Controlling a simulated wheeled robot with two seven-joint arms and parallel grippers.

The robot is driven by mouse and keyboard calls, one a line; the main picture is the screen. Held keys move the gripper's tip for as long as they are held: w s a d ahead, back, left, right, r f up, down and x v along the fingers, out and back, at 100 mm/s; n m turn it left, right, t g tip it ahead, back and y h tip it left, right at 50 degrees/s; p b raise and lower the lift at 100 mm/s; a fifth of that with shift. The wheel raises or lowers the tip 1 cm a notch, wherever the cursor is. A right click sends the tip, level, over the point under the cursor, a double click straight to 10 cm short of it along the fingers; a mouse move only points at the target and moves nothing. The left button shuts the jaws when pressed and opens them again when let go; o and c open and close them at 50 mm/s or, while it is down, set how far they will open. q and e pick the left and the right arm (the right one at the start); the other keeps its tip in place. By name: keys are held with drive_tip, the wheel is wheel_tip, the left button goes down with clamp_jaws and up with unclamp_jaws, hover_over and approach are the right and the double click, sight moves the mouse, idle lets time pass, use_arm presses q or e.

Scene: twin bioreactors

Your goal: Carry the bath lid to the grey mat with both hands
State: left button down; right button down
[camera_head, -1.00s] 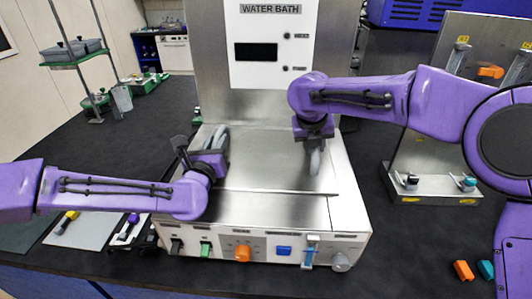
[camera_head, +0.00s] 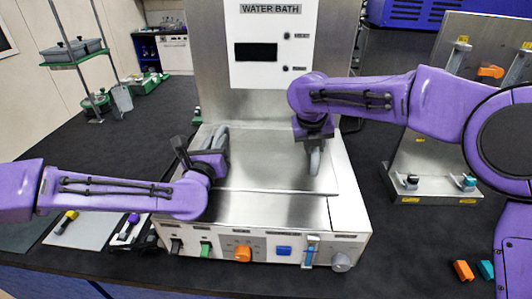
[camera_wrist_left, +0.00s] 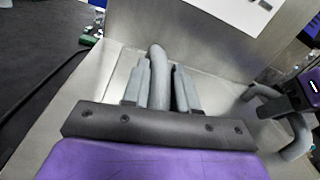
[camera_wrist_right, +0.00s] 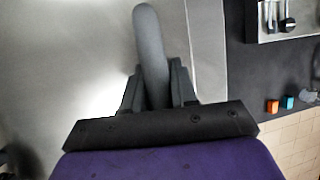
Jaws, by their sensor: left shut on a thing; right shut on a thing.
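The bath lid (camera_head: 265,165) is a flat steel plate with two grey handles, on or just above the top of the water bath (camera_head: 270,212); any gap is too small to tell. My left gripper (camera_head: 217,142) is shut on the left handle, which stands between its fingers in the left wrist view (camera_wrist_left: 158,75). My right gripper (camera_head: 313,143) is shut on the right handle, which also shows in the right wrist view (camera_wrist_right: 150,50). A light grey mat (camera_head: 92,235) lies left of the bath, partly hidden by my left arm.
Tools with yellow and purple parts lie at the left front. A darker sheet (camera_head: 18,236) is at the far left. The bath's upright panel (camera_head: 206,60) stands behind the lid. A steel stand (camera_head: 440,150) is at the right.

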use_arm(q)
drive_tip(key=shift+r, duration=0.15)
use_arm(e)
drive_tip(key=shift+r, duration=0.2)
